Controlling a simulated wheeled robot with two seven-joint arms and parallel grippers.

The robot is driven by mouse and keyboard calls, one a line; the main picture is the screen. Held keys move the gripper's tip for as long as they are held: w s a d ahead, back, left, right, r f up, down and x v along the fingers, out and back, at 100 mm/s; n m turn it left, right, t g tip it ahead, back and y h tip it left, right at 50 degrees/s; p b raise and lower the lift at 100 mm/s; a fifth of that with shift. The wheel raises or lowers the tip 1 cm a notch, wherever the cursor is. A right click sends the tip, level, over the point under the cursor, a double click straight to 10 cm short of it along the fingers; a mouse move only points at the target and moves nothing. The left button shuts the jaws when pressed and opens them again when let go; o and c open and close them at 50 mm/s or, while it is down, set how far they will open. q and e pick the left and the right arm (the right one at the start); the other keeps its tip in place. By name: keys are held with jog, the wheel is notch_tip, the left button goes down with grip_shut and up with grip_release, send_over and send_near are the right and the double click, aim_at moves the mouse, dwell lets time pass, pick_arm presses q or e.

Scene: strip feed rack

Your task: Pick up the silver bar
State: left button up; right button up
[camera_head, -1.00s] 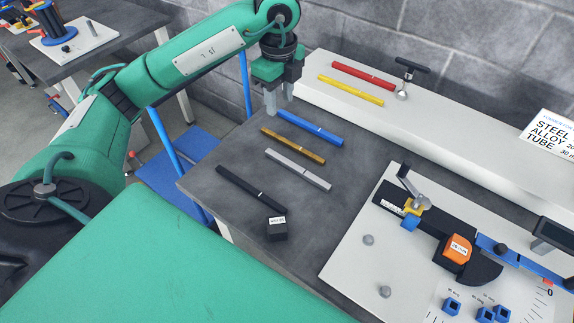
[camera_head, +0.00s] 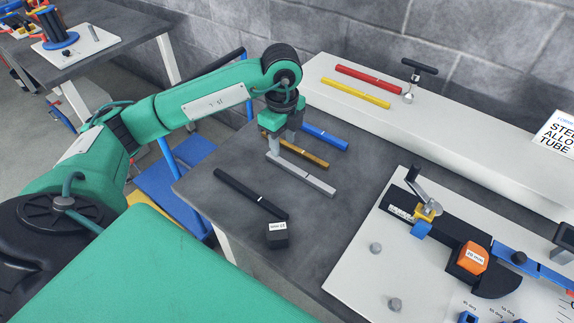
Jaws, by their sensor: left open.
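The silver bar (camera_head: 306,177) lies flat on the dark grey table, between the brown-gold bar and the black bar. My left gripper (camera_head: 282,147) points down over the far left end of the silver bar, with its fingers open. The fingers hide part of the brown-gold bar's left portion. I cannot tell whether the fingertips touch the silver bar. My right gripper is not in view.
A brown-gold bar (camera_head: 308,156), a blue bar (camera_head: 325,137) and a black bar (camera_head: 248,192) lie nearby. A small black block (camera_head: 277,238) sits in front. Red (camera_head: 368,79) and yellow (camera_head: 355,93) bars lie on the white ledge. A bending jig (camera_head: 470,262) stands at right.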

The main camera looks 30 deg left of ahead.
aim_at(281, 161)
pick_arm(q)
jog(key=shift+s+f, duration=0.1)
jog(key=shift+f, duration=0.5)
jog(key=f, duration=0.1)
jog(key=f+p, duration=0.1)
jog(key=f, duration=0.1)
jog(key=shift+s+a+f, duration=0.15)
jog(key=shift+s+f, duration=0.05)
jog(key=shift+f, duration=0.55)
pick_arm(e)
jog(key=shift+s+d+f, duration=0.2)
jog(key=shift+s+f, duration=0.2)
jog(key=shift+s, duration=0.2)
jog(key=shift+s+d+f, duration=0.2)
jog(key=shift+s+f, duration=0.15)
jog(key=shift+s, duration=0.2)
pick_arm(q)
grip_shut()
